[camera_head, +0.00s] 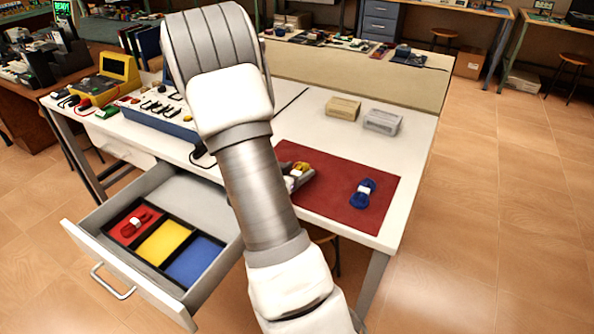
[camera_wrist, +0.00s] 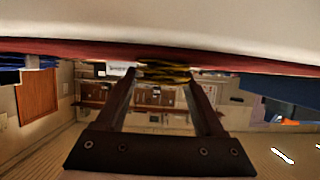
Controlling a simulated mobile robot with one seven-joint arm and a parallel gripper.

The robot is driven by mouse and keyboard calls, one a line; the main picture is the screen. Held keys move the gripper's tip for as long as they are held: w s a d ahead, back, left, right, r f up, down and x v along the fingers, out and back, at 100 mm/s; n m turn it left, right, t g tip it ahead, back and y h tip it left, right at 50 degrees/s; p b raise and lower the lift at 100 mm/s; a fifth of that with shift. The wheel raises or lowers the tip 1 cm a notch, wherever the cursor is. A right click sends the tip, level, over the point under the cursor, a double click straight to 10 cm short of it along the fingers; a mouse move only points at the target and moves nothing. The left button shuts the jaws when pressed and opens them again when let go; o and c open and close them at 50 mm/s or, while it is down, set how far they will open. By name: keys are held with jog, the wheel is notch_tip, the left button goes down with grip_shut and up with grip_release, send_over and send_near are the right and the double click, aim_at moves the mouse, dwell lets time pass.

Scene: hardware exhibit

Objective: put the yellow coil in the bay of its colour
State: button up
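The yellow coil (camera_head: 301,168) shows in the head view just right of my arm, at the left part of the red mat, partly hidden. In the wrist view the yellow coil (camera_wrist: 165,72) lies between the tips of my gripper (camera_wrist: 163,78) and spans the gap. Whether the fingers press on it I cannot tell. My gripper (camera_head: 299,180) is low at the mat in the head view, mostly behind my arm. The open drawer holds three bays: a red bay (camera_head: 122,231), an empty yellow bay (camera_head: 164,243) and an empty blue bay (camera_head: 194,262).
A red coil (camera_head: 135,223) lies in the red bay. A blue coil (camera_head: 363,193) lies on the red mat (camera_head: 335,205), right of my gripper. Two small boxes, tan (camera_head: 343,108) and grey (camera_head: 382,121), stand behind the mat. A blue-sided instrument (camera_head: 160,118) stands left on the white table.

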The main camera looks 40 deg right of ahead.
jog(key=shift+o, duration=0.8)
